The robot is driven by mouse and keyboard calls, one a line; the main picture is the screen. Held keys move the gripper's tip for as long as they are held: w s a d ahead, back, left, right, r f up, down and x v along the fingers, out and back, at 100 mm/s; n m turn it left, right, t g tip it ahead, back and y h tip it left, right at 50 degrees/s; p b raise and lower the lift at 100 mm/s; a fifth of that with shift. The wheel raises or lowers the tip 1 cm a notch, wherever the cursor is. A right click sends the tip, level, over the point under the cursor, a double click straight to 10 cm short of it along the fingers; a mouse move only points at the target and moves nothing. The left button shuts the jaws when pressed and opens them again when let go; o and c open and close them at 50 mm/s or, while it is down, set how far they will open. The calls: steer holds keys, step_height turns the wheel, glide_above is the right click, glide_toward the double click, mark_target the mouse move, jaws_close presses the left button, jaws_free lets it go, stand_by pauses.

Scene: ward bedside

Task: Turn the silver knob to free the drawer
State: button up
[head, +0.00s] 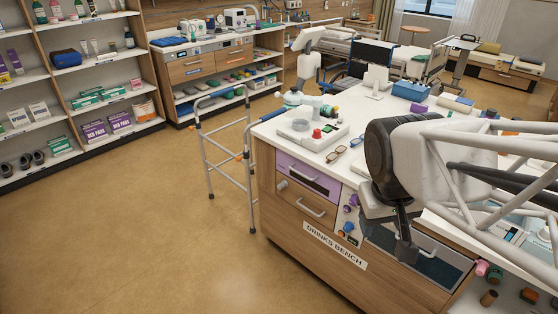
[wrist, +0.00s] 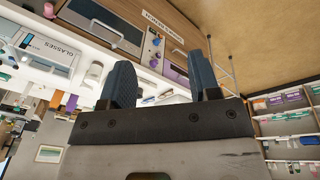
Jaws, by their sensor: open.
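A small silver knob (head: 282,185) is on the left of the wooden drawer front (head: 306,206), beside that drawer's bar handle (head: 310,208). This drawer is under a purple-fronted one (head: 290,165) at the left end of the bench. My gripper (head: 405,250) is to the right of the knob, before a dark drawer (head: 445,265), and apart from the knob. In the wrist view my gripper (wrist: 163,80) is open, with its two dark fingers wide apart and nothing between them. I cannot make out the silver knob in the wrist view.
A purple knob (head: 351,200) and a blue knob (head: 347,228) are on the panel between the drawers. Glasses (head: 336,154) and a device with a red button (head: 316,133) are on the bench top. A walking frame (head: 225,145) stands left of the bench. Front-left floor is clear.

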steer(key=w+f+n+h, duration=0.35)
steer(key=w+f, duration=0.25)
steer(key=w, duration=0.5)
steer(key=w+f+n+g+h, duration=0.1)
steer(key=w+f+n+h, duration=0.3)
steer(key=w, duration=0.8)
steer(key=w+f+n+h, duration=0.2)
steer(key=w+f+n, duration=0.2)
steer(key=w+f, duration=0.5)
steer(key=n+t+h, duration=0.2)
steer(key=n+t, duration=1)
steer(key=n, duration=0.6)
glide_toward(279, 187)
steer(key=x, duration=0.4)
steer(key=shift+a+f, duration=0.2)
steer(key=shift+a, duration=0.05)
steer(key=shift+d, duration=0.1)
steer(key=shift+x, duration=3.85)
steer(key=c, duration=0.9)
